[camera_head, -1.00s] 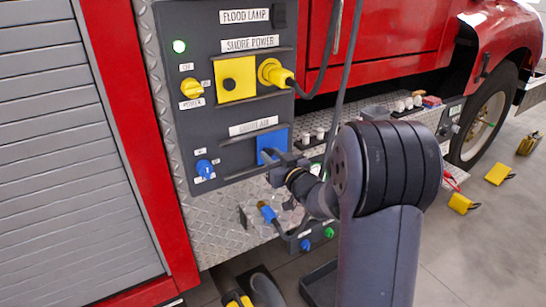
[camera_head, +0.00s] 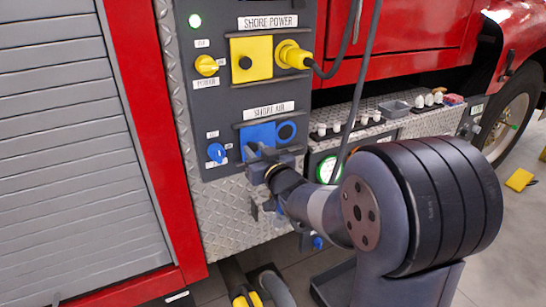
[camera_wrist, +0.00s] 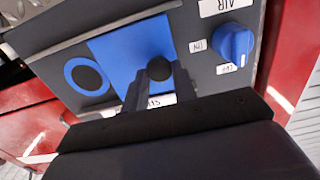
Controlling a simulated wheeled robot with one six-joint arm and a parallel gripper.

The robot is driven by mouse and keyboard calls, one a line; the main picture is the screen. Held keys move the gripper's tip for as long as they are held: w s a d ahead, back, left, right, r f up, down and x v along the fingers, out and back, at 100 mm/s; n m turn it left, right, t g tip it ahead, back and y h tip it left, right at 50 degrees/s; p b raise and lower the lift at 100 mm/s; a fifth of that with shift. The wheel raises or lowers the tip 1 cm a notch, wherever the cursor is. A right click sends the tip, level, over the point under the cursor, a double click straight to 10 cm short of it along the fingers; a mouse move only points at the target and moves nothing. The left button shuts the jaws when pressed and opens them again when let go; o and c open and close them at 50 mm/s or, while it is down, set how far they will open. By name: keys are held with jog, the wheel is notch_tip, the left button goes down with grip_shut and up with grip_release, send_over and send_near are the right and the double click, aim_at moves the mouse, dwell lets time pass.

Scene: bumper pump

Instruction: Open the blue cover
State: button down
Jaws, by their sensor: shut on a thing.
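The blue cover (camera_head: 258,135) is a flat square plate with a black knob in the SHORE AIR section of the dark panel. It sits left of a blue ring socket (camera_head: 286,132), which shows uncovered. In the wrist view the cover (camera_wrist: 128,45) and the ring socket (camera_wrist: 87,77) lie side by side, with the socket on the left. My gripper (camera_head: 262,152) is at the cover. In the wrist view its fingers (camera_wrist: 155,82) are shut on the black knob (camera_wrist: 159,68). The fingers hide part of the cover's lower edge.
A blue rotary knob (camera_head: 216,152) is just left of the cover. Above are a yellow cover (camera_head: 250,60) and a yellow plug (camera_head: 292,55) with a cable hanging near my arm. A diamond-plate ledge (camera_head: 370,130) with small fittings extends right.

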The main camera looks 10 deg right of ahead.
jog(key=shift+s+a, duration=0.2)
jog(key=shift+a, duration=0.3)
jog(key=c, duration=1.2)
grip_release()
jog(key=shift+o, duration=0.2)
jog(key=v, duration=1)
jog(key=shift+s, duration=0.4)
jog(key=shift+d, duration=0.1)
jog(key=x, duration=1.1)
jog(key=shift+d, duration=0.25)
